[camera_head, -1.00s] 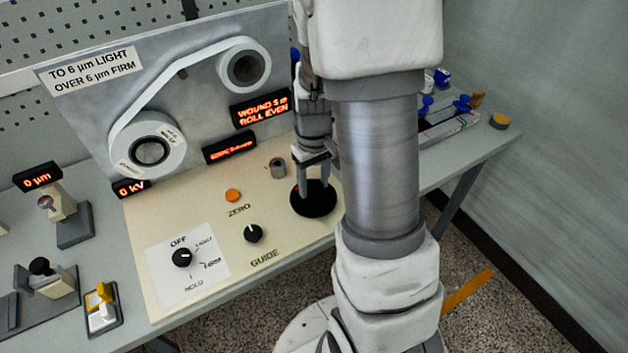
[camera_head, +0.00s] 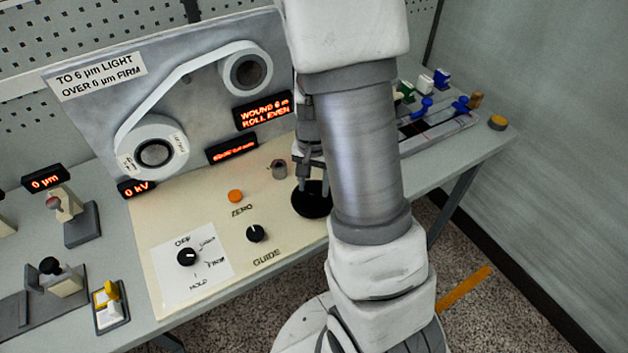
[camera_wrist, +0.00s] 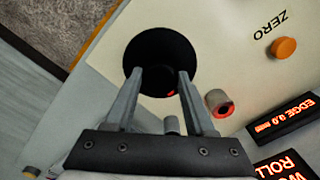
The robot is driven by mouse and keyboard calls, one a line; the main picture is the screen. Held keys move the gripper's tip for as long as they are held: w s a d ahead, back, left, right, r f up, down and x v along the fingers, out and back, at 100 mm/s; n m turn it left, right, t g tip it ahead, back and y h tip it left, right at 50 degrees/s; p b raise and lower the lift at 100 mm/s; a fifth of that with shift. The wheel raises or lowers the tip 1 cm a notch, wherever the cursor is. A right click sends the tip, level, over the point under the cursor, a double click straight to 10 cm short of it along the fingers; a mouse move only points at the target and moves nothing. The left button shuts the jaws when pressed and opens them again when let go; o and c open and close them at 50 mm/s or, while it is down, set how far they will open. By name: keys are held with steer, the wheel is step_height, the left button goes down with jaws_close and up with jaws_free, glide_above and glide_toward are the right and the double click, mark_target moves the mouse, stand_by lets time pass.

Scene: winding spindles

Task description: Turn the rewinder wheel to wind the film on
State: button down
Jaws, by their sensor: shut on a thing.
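The rewinder wheel (camera_head: 309,204) is a black disc low on the cream panel, partly hidden by my arm. In the wrist view the wheel (camera_wrist: 160,42) lies between and beyond my fingertips. My gripper (camera_head: 315,180) points down at it, with its fingers (camera_wrist: 161,72) shut on the wheel; the gripped part is dark and hard to make out. A small red mark shows between the fingers. The white film (camera_head: 190,78) runs from the large lower-left roll (camera_head: 172,135) to the smaller upper-right roll (camera_head: 228,84). The display (camera_head: 264,111) reads "WOUND 6 m ROLL EVEN".
An orange ZERO button (camera_head: 235,196), a GUIDE knob (camera_head: 256,233) and an OFF/LIGHT/FIRM/HOLD knob (camera_head: 187,257) sit left of the wheel. A grey-and-red post (camera_wrist: 219,103) stands close to my fingers. Blue-handled parts (camera_head: 461,105) stand at the right.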

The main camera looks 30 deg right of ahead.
steer(key=shift+r+m, duration=0.1)
steer(key=shift+m, duration=0.5)
steer(key=shift+c, duration=1.3)
jaws_free()
step_height(320, 180, up, 17)
steer(key=p, duration=0.2)
steer(key=shift+r+p, duration=0.2)
steer(key=shift+p, duration=0.2)
